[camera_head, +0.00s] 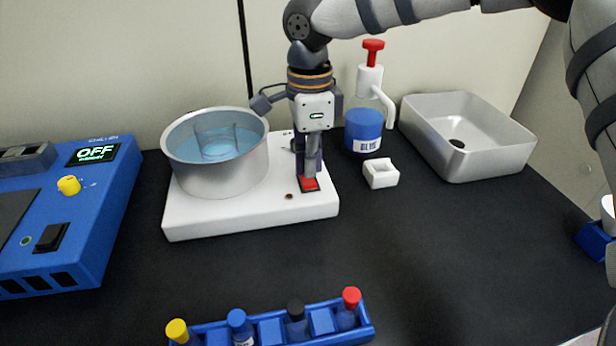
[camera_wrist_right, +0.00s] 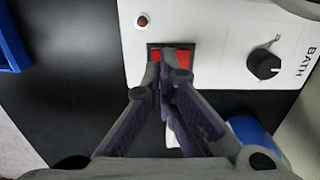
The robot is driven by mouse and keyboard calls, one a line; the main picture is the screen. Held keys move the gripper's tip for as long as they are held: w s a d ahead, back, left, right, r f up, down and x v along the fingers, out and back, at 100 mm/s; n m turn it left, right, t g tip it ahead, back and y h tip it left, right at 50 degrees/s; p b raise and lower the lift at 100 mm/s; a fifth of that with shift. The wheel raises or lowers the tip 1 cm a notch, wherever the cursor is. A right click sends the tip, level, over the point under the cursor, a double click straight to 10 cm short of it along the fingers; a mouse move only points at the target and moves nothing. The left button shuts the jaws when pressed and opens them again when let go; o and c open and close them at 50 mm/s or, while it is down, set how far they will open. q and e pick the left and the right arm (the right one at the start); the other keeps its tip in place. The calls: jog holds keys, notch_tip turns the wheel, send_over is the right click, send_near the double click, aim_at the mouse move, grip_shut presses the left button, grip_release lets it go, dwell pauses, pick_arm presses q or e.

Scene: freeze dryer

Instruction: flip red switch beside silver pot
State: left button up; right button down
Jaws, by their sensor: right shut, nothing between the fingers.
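The silver pot (camera_head: 215,160) holds water with a clear beaker in it and sits on a white bath base (camera_head: 240,216). The red switch (camera_head: 310,185) is in a dark frame on the base, right of the pot. My right gripper (camera_head: 311,172) points down at the switch with its fingers shut and empty. In the right wrist view the fingertips (camera_wrist_right: 168,68) overlap the red switch (camera_wrist_right: 183,56) and hide part of it; I cannot tell whether they touch it. My left gripper is not in view.
A black knob (camera_wrist_right: 263,65) is on the base. A blue-labelled pump bottle (camera_head: 364,130), a small white holder (camera_head: 381,173) and a grey sink (camera_head: 465,135) stand to the right. A blue device (camera_head: 62,218) reads OFF at left. A blue vial rack (camera_head: 270,328) is in front.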

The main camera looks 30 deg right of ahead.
aim_at(310, 183)
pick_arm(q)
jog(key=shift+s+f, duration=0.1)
pick_arm(e)
jog(key=shift+f, duration=1.1)
notch_tip(310, 183, up, 3)
jog(key=shift+r+p, duration=0.15)
jog(key=shift+p, duration=0.15)
jog(key=shift+r+p, duration=0.35)
jog(key=shift+r, duration=1.55)
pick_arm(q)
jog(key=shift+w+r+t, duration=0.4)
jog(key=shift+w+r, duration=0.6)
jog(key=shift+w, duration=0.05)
pick_arm(e)
jog(key=shift+f, duration=0.1)
